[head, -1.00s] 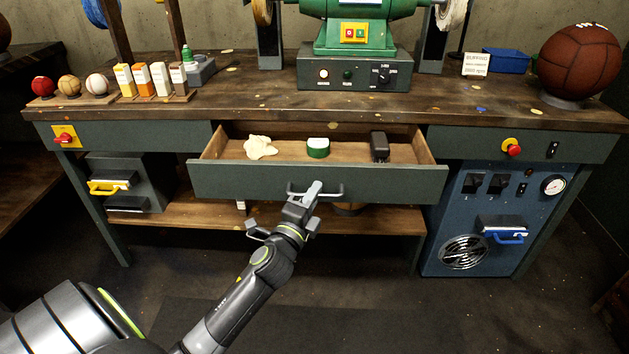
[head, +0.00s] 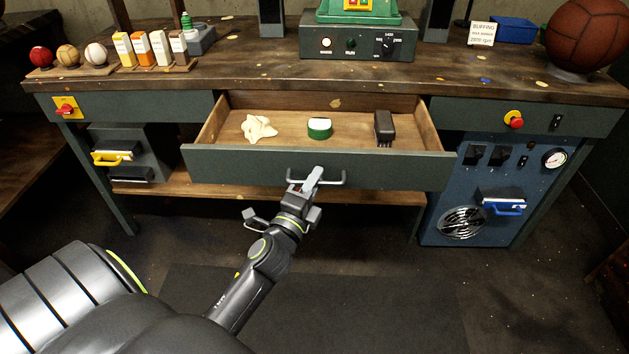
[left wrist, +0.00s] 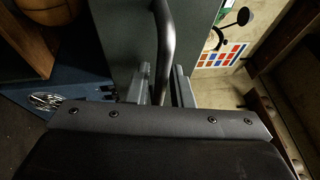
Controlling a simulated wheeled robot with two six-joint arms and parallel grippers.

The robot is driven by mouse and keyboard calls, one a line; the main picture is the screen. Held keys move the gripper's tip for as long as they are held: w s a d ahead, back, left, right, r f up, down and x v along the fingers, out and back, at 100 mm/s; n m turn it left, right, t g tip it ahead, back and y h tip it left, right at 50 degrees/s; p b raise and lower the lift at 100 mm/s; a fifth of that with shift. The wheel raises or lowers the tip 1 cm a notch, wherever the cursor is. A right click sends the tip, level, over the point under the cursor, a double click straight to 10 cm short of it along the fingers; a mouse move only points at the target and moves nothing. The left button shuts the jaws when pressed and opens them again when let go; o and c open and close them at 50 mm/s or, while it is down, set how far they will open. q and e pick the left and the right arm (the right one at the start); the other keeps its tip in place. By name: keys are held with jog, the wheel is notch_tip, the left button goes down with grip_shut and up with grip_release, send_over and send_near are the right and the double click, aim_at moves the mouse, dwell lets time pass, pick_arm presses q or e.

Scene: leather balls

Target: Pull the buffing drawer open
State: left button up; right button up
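The buffing drawer (head: 240,170) stands pulled out from under the middle of the workbench. Inside it lie a cream cloth (head: 259,129), a green-and-white round tin (head: 319,128) and a dark brush (head: 384,128). Its grey bar handle (head: 331,181) is on the drawer front. My left gripper (head: 308,181) is at the handle, with its fingers around the bar. In the left wrist view the handle (left wrist: 165,40) runs between the two fingers (left wrist: 162,85), which look closed on it. My right gripper is not in view.
The workbench top (head: 240,75) carries balls, several small boxes, a green machine (head: 358,12) and a large leather ball (head: 588,38). A blue cabinet (head: 475,205) stands below right, a grey cabinet with a yellow handle (head: 108,158) below left. The floor in front is clear.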

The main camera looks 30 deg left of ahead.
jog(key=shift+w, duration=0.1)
